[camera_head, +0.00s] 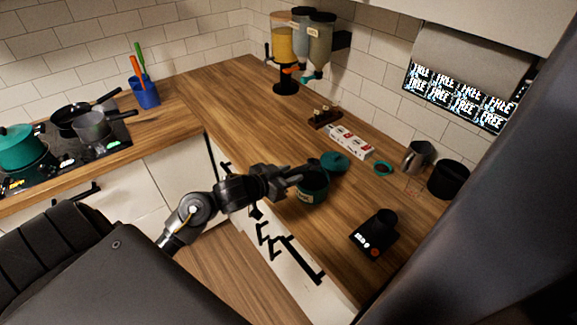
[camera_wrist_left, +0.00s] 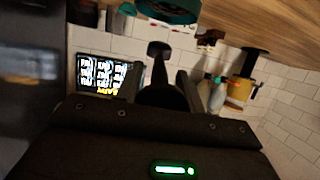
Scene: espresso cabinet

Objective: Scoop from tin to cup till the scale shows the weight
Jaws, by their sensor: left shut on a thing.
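The teal tin (camera_head: 314,191) with a pale label stands near the counter's front edge. My left gripper (camera_head: 294,174) is at its left side, close to the rim. In the left wrist view the fingers (camera_wrist_left: 166,92) are shut on a dark piece with a rounded end, which looks like the scoop (camera_wrist_left: 159,50); the tin (camera_wrist_left: 168,10) shows at the top edge. Whether the scoop holds anything cannot be seen.
A teal lid (camera_head: 335,160) lies behind the tin. Farther back are a white-and-red box (camera_head: 350,142), a teal ring (camera_head: 383,168), a metal pitcher (camera_head: 417,155) and a black container (camera_head: 449,181). Dispensers (camera_head: 286,45) stand at the back. The wood between tin and scale is clear.

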